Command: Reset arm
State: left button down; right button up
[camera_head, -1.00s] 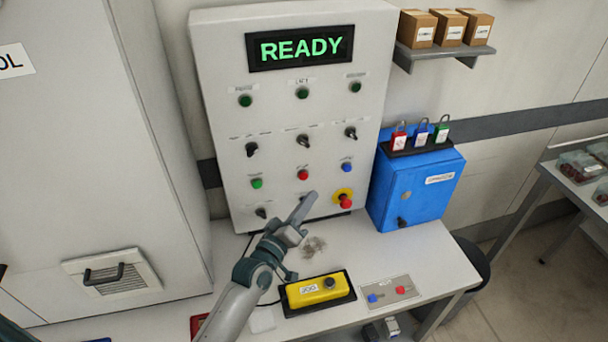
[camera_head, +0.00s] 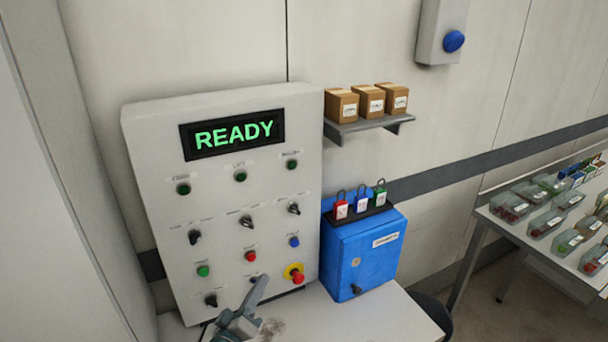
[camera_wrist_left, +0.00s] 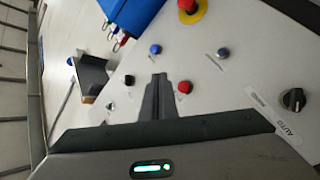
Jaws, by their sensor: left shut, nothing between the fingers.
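My left gripper (camera_head: 258,291) shows at the bottom of the head view, in front of the lower part of the control panel (camera_head: 150,150). Its fingers are closed together with nothing between them. In the left wrist view the shut fingers (camera_wrist_left: 158,85) point at the panel face, near a red button (camera_wrist_left: 185,87). I cannot tell whether they touch it. The panel's display (camera_head: 233,134) reads READY in green. A red emergency stop (camera_head: 296,276) on a yellow ring sits right of the gripper. My right gripper is not in view.
A blue box (camera_head: 372,252) with red, blue and green padlocks stands right of the panel. A shelf (camera_head: 368,127) with three cartons hangs above. A table (camera_head: 500,222) with several clear bins stands at right.

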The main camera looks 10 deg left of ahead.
pick_arm(q)
jog(key=s+f+m+g+y, duration=0.1)
jog(key=s+f+m+g, duration=0.45)
jog(key=s, duration=0.75)
jog(key=s+f+m+g+y, duration=0.1)
jog(key=s+f+m+g, duration=0.2)
jog(key=s+f+g, duration=0.55)
jog(key=s+a+y, duration=0.1)
jog(key=s+a, duration=0.1)
jog(key=s, duration=0.6)
jog(key=s+a+y, duration=0.1)
jog(key=s+a, duration=0.1)
jog(key=s, duration=0.6)
notch_tip(320, 180, down, 32)
jog(key=s+m+g+b, duration=0.1)
jog(key=s+g+b, duration=0.1)
jog(key=s+a+f+g+b, duration=0.1)
jog(key=s+a+f+b, duration=0.1)
jog(key=s+f, duration=1.5)
notch_tip(320, 180, down, 2)
jog(key=shift+s+a+f+b, duration=0.15)
jog(key=shift+s+a+b, duration=0.15)
